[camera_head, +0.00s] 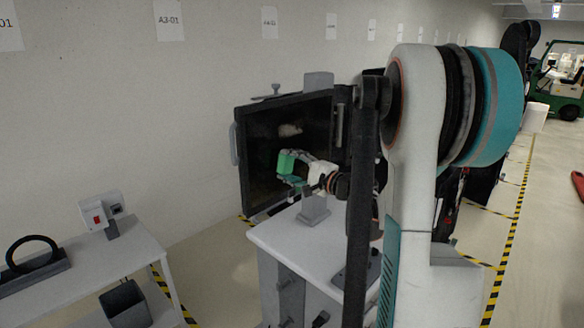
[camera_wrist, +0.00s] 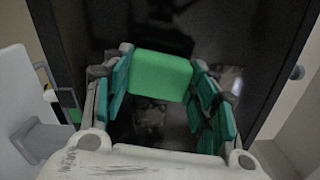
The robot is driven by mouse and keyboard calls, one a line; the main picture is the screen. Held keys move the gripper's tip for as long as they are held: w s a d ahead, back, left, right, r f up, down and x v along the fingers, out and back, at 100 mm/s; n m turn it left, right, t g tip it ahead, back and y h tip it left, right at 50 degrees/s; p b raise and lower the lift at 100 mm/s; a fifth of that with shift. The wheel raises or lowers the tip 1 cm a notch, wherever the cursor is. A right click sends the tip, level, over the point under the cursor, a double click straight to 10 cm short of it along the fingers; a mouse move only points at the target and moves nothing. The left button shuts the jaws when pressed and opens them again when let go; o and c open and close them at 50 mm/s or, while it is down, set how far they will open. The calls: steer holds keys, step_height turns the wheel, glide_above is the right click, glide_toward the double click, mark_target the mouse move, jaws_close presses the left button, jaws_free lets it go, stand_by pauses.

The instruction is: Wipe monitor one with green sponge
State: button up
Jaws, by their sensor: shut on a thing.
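The monitor (camera_head: 262,165) is a dark, glossy screen in a black frame on a white cart, facing the left side of the view. Its dark screen (camera_wrist: 215,32) fills much of the wrist view. My gripper (camera_head: 288,170) is in front of the screen's lower middle. In the wrist view my gripper (camera_wrist: 158,85) has its teal-padded fingers on both sides of the green sponge (camera_wrist: 160,76), shut on it. The sponge is a bright green block held at the fingertips, close to the screen. Whether it touches the glass I cannot tell.
The white cart top (camera_head: 290,238) lies below the monitor. A white table (camera_head: 110,262) at left holds a box with a red switch (camera_head: 97,219) and a black ring (camera_head: 32,254). A dark bin (camera_head: 125,303) is under it. My arm hides the area right of the monitor.

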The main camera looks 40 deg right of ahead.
steer(key=shift+w, duration=0.6)
steer(key=shift+d, duration=0.1)
